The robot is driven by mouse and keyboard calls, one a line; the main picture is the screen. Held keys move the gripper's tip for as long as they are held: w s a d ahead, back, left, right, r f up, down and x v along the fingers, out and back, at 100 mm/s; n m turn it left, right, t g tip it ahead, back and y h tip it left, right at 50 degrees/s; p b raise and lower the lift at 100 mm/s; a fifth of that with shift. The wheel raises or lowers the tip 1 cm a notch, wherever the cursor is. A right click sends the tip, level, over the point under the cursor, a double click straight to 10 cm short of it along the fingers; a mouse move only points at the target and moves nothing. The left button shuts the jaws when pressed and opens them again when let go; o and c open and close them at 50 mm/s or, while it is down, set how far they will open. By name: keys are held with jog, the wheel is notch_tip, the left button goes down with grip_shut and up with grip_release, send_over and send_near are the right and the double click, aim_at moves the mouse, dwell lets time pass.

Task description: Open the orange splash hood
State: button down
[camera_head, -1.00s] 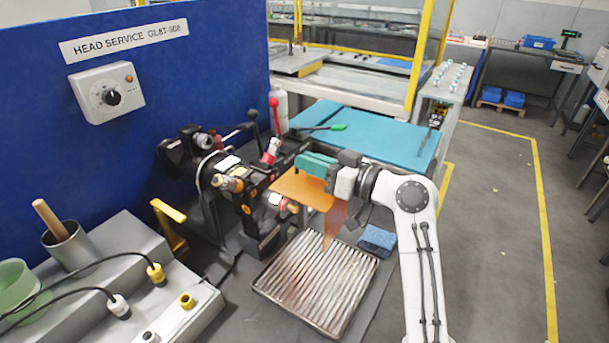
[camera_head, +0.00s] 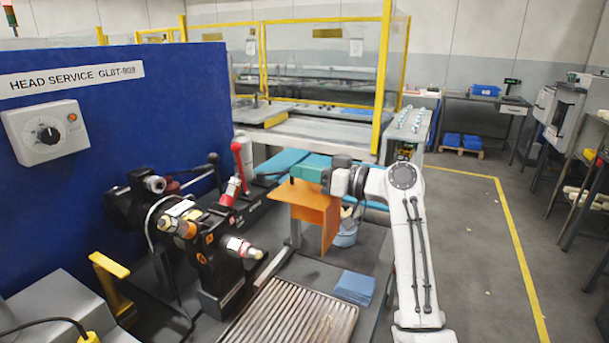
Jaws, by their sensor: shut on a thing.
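The orange splash hood (camera_head: 308,199) shows in the head view as a bent sheet, with a flat top and a panel hanging down at its right. It stands to the right of and behind the black machine head (camera_head: 212,262), with a visible gap between its panel and the spindle nose (camera_head: 240,247). The fingertips' exact contact is partly hidden.
A ribbed metal tray (camera_head: 290,318) lies below the hood, with a blue cloth (camera_head: 354,287) to its right. A red-knobbed lever (camera_head: 237,148) rises behind the head. The floor at the right is clear.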

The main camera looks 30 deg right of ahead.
jog(key=c, duration=1.2)
grip_release()
jog(key=shift+d, duration=0.1)
jog(key=b+v, duration=0.1)
jog(key=v, duration=0.9)
jog(key=shift+s+d+b, duration=0.2)
jog(key=shift+s+b, duration=0.15)
jog(key=shift+b, duration=0.05)
